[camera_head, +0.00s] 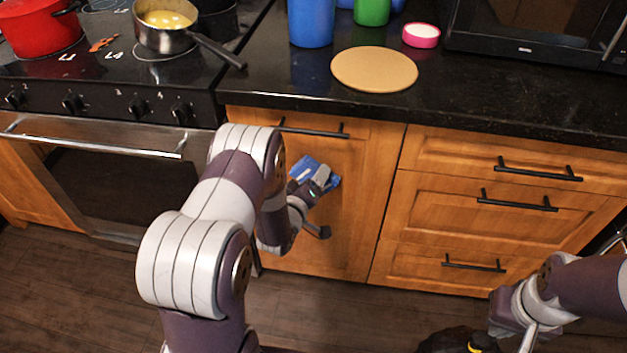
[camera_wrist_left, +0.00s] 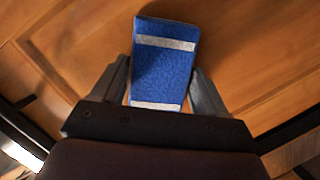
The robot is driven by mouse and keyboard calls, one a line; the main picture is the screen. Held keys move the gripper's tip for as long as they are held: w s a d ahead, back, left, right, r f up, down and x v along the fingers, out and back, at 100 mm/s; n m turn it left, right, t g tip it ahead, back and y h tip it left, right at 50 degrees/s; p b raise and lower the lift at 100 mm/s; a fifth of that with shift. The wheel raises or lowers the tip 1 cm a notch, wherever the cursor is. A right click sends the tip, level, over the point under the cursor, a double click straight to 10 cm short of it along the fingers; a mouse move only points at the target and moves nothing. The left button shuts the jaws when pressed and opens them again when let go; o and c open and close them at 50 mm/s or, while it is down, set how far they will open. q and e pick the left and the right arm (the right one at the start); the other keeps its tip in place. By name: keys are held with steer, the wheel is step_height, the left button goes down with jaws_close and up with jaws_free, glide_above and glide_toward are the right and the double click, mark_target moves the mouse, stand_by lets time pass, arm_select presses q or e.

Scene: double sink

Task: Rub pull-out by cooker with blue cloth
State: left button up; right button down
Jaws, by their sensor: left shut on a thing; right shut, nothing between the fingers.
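The pull-out (camera_head: 350,215) is a narrow wooden cabinet front just right of the cooker (camera_head: 110,170), with a black bar handle (camera_head: 313,131) near its top; it looks shut. The blue cloth (camera_head: 317,166), with pale stripes, is at the pull-out's front below the handle. My left gripper (camera_head: 310,180) is shut on the cloth. In the left wrist view the cloth (camera_wrist_left: 163,65) sticks out between its fingers over the wood; I cannot tell whether it touches. My right gripper (camera_head: 468,342) is low at the bottom edge, partly cut off, shut and empty, apart from the drawers.
A drawer stack (camera_head: 500,225) with black handles stands right of the pull-out. The black counter (camera_head: 510,110) above holds a round tan board (camera_head: 375,69), a blue cup (camera_head: 311,22), a pink-rimmed tub (camera_head: 421,35) and a microwave (camera_head: 540,35). A saucepan (camera_head: 165,38) handle overhangs the cooker's right edge.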

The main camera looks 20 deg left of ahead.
mark_target(298, 172)
arm_select(q)
steer(key=shift+s+a, duration=0.15)
steer(key=shift+a, duration=0.45)
steer(key=shift+s+a, duration=0.15)
steer(key=shift+a, duration=0.45)
steer(key=a, duration=0.1)
steer(key=a+r+p, duration=0.2)
steer(key=shift+s+a+r, duration=0.25)
steer(key=shift+s, duration=0.05)
steer(key=shift+w+d+f+p, duration=0.1)
steer(key=shift+w+d+p, duration=0.05)
steer(key=shift+d, duration=0.8)
steer(key=shift+w+d+f+p, duration=0.1)
steer(key=shift+d+p, duration=0.05)
steer(key=shift+d, duration=0.75)
steer(key=shift+a+r, duration=0.1)
steer(key=shift+a, duration=0.45)
steer(key=shift+s+a, duration=0.15)
steer(key=shift+a, duration=0.5)
steer(key=shift+s+a, duration=0.15)
steer(key=shift+a, duration=0.5)
